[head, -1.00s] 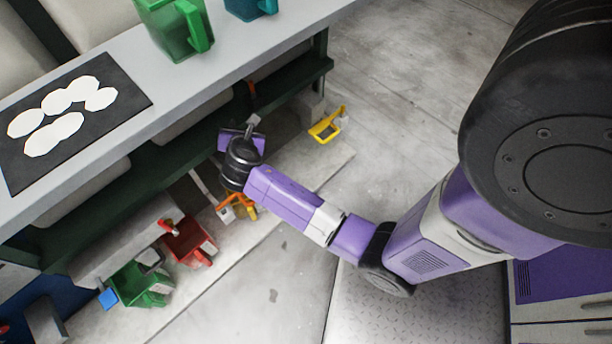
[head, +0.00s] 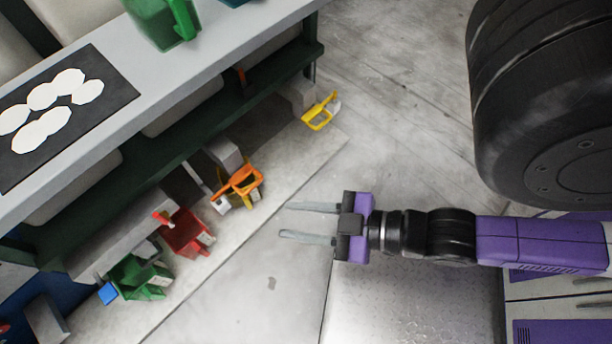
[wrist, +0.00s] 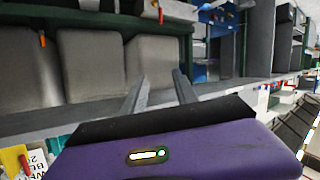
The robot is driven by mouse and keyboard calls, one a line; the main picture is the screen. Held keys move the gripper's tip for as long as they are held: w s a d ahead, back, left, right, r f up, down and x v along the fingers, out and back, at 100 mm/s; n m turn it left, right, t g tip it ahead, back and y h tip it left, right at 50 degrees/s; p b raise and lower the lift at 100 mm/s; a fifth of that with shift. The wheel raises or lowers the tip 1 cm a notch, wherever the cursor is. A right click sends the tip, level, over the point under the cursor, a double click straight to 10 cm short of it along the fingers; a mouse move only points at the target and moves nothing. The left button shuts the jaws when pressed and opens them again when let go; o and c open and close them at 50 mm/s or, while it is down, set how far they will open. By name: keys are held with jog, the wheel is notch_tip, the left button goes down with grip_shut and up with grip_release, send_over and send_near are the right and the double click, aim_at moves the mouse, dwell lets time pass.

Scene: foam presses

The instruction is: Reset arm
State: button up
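My gripper (head: 310,222) is in the middle of the head view, pointing left, with its two long grey fingers apart and nothing between them. It is out over the floor, clear of the bench. My purple and black arm runs from it to the right edge. In the wrist view, the two fingers (wrist: 159,92) reach away from the purple gripper body with a gap between them.
A grey bench (head: 150,105) with a dark green frame stands at the left. It bears a black mat (head: 115,97) with white pieces and a green container (head: 158,25). On the floor by it are green (head: 140,280), red (head: 185,235), orange (head: 242,187) and yellow (head: 318,117) items.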

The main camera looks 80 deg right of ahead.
jog(key=r+m, duration=0.1)
jog(key=s+r, duration=0.1)
jog(key=r, duration=0.1)
jog(key=shift+s+r+m+t, duration=0.2)
jog(key=shift+m+t, duration=0.1)
jog(key=shift+m, duration=0.1)
